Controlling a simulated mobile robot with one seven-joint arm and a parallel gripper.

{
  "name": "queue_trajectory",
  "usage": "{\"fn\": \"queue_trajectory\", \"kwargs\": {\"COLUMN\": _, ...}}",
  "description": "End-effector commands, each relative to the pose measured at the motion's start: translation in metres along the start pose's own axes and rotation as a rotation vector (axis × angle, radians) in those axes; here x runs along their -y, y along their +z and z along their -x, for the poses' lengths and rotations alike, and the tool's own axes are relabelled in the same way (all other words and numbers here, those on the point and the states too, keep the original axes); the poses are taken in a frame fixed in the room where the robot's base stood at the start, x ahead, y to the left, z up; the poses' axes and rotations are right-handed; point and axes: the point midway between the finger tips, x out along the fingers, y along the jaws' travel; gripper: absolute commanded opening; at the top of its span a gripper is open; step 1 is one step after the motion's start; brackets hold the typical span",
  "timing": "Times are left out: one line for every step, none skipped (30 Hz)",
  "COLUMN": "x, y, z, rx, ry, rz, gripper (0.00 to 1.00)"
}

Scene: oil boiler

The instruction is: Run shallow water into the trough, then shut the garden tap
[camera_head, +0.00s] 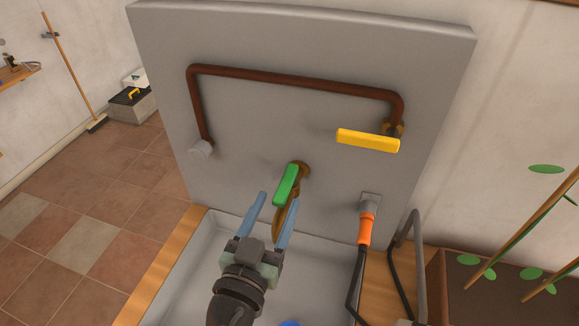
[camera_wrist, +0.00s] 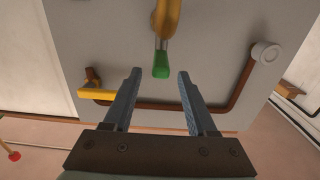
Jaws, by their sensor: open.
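The garden tap has a green lever handle (camera_head: 286,185) and a brass spout (camera_head: 279,226), mounted on the grey panel. In the wrist view the green handle (camera_wrist: 161,66) lies between and beyond my fingertips, with the spout (camera_wrist: 168,18) above it. My gripper (camera_head: 276,200) is open and empty, its two blue-grey fingers pointing at the handle; in the wrist view a gap shows on both sides of it. The pale grey trough (camera_head: 190,275) is below the tap, partly hidden by my arm. No stream shows at the spout. I cannot tell the water level.
A yellow lever (camera_head: 368,140) sits on the copper pipe (camera_head: 290,78), right of the tap. An orange hose fitting (camera_head: 366,228) with a black hose hangs at lower right. A grey tube rail (camera_head: 417,255) and a planter (camera_head: 480,285) stand further right. A blue object (camera_head: 290,323) shows at the bottom edge.

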Motion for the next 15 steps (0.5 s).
{"fn": "queue_trajectory", "kwargs": {"x": -0.001, "y": -0.005, "z": -0.012, "rx": 0.0, "ry": 0.004, "rz": 0.001, "gripper": 0.57}}
{"fn": "queue_trajectory", "kwargs": {"x": -0.001, "y": -0.005, "z": -0.018, "rx": -0.001, "ry": 0.003, "rz": 0.001, "gripper": 0.57}}
{"fn": "queue_trajectory", "kwargs": {"x": -0.001, "y": -0.005, "z": -0.025, "rx": -0.001, "ry": 0.003, "rz": 0.001, "gripper": 0.57}}
{"fn": "queue_trajectory", "kwargs": {"x": -0.001, "y": -0.005, "z": -0.031, "rx": -0.001, "ry": 0.003, "rz": 0.0, "gripper": 0.57}}
{"fn": "queue_trajectory", "kwargs": {"x": -0.001, "y": -0.005, "z": -0.037, "rx": 0.0, "ry": 0.003, "rz": 0.0, "gripper": 0.57}}
{"fn": "queue_trajectory", "kwargs": {"x": -0.001, "y": -0.004, "z": -0.043, "rx": -0.001, "ry": 0.003, "rz": 0.001, "gripper": 0.57}}
{"fn": "queue_trajectory", "kwargs": {"x": -0.001, "y": -0.004, "z": -0.048, "rx": -0.001, "ry": 0.004, "rz": 0.001, "gripper": 0.57}}
{"fn": "queue_trajectory", "kwargs": {"x": -0.001, "y": -0.004, "z": -0.053, "rx": 0.0, "ry": 0.004, "rz": 0.001, "gripper": 0.57}}
{"fn": "queue_trajectory", "kwargs": {"x": -0.001, "y": -0.004, "z": -0.059, "rx": 0.0, "ry": 0.003, "rz": 0.0, "gripper": 0.57}}
{"fn": "queue_trajectory", "kwargs": {"x": -0.001, "y": -0.004, "z": -0.062, "rx": -0.001, "ry": 0.002, "rz": 0.0, "gripper": 0.57}}
{"fn": "queue_trajectory", "kwargs": {"x": -0.001, "y": -0.003, "z": -0.066, "rx": -0.001, "ry": 0.003, "rz": 0.0, "gripper": 0.57}}
{"fn": "queue_trajectory", "kwargs": {"x": -0.001, "y": -0.003, "z": -0.07, "rx": -0.001, "ry": 0.003, "rz": 0.001, "gripper": 0.57}}
{"fn": "queue_trajectory", "kwargs": {"x": -0.001, "y": -0.002, "z": -0.072, "rx": -0.001, "ry": 0.002, "rz": 0.001, "gripper": 0.57}}
{"fn": "queue_trajectory", "kwargs": {"x": -0.001, "y": -0.002, "z": -0.075, "rx": -0.001, "ry": 0.002, "rz": 0.001, "gripper": 0.57}}
{"fn": "queue_trajectory", "kwargs": {"x": -0.001, "y": -0.002, "z": -0.077, "rx": -0.002, "ry": 0.001, "rz": 0.0, "gripper": 0.57}}
